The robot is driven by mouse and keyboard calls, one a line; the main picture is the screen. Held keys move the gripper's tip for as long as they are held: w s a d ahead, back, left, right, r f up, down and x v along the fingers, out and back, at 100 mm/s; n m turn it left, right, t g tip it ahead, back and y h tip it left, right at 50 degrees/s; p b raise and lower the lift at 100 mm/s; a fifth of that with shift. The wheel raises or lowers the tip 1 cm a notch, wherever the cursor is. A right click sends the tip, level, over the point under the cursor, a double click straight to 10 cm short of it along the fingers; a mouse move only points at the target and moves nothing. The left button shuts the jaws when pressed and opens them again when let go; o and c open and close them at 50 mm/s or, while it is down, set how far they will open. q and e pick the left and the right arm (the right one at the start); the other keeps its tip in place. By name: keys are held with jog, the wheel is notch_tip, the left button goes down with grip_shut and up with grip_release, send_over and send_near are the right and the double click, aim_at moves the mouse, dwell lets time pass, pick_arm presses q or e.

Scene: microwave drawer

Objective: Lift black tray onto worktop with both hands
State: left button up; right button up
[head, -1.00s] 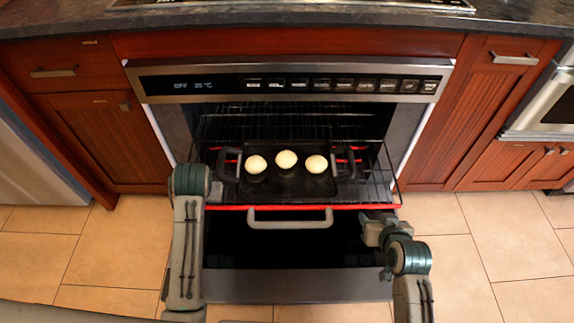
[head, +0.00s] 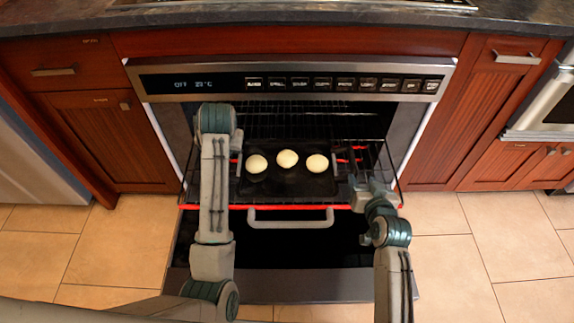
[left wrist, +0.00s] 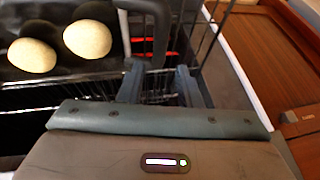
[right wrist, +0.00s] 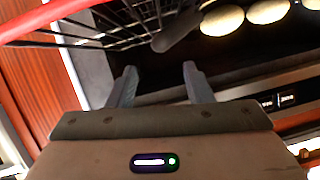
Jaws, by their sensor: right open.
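The black tray (head: 288,187) lies on the pulled-out oven rack in the head view and holds three pale round buns (head: 287,158). My left gripper (left wrist: 161,78) is open at the tray's left end, with the dark left handle (left wrist: 150,8) at its fingertips. My right gripper (head: 366,184) is open close to the tray's right handle (head: 357,160). In the right wrist view that handle (right wrist: 178,32) lies just beyond the spread fingers (right wrist: 158,78). Neither gripper is visibly closed on a handle.
The oven rack (head: 385,185) has a red front edge. Below it is an open drawer with a grey handle (head: 290,218). Wooden cabinets flank the oven.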

aim_at(356, 168)
pick_arm(q)
jog(key=x, duration=1)
jog(key=shift+f, duration=0.2)
pick_arm(e)
jog(key=x, duration=1)
jog(key=shift+w, duration=0.2)
pick_arm(q)
jog(key=shift+a, duration=0.1)
jog(key=c, duration=0.5)
pick_arm(e)
jog(key=c, duration=0.5)
pick_arm(q)
grip_shut()
pick_arm(e)
grip_shut()
pick_arm(q)
jog(key=shift+w+r, duration=0.1)
